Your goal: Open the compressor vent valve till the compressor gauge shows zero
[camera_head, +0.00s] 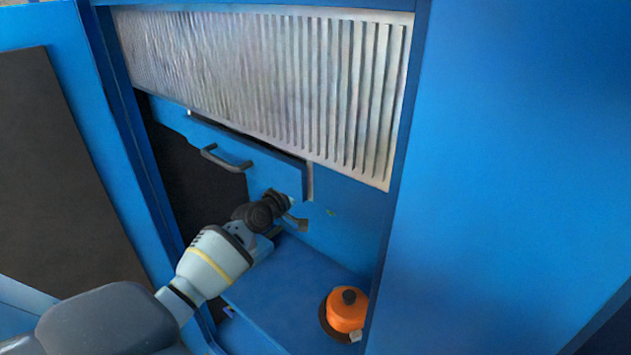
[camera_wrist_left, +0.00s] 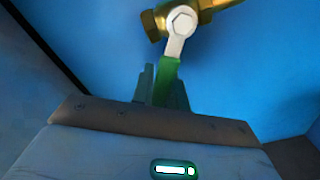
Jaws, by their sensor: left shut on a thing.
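A brass valve (camera_wrist_left: 153,24) sits at the top of the left wrist view. Its lever (camera_wrist_left: 178,45) is pale metal, bolted on by a hex nut, with a green sleeve (camera_wrist_left: 167,72) pointing down toward my gripper. My left gripper (camera_wrist_left: 163,88) is shut on the green sleeve, its dark fingers on either side. No gauge can be made out in either view. My right gripper is not in view.
A ribbed filter panel (camera_head: 275,75) spans the cabinet opening's top. Below it is a blue panel with a grey handle (camera_head: 226,160). An orange, black-topped object (camera_head: 346,311) stands on the cabinet floor (camera_head: 290,290), right of my arm. Blue walls flank the opening.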

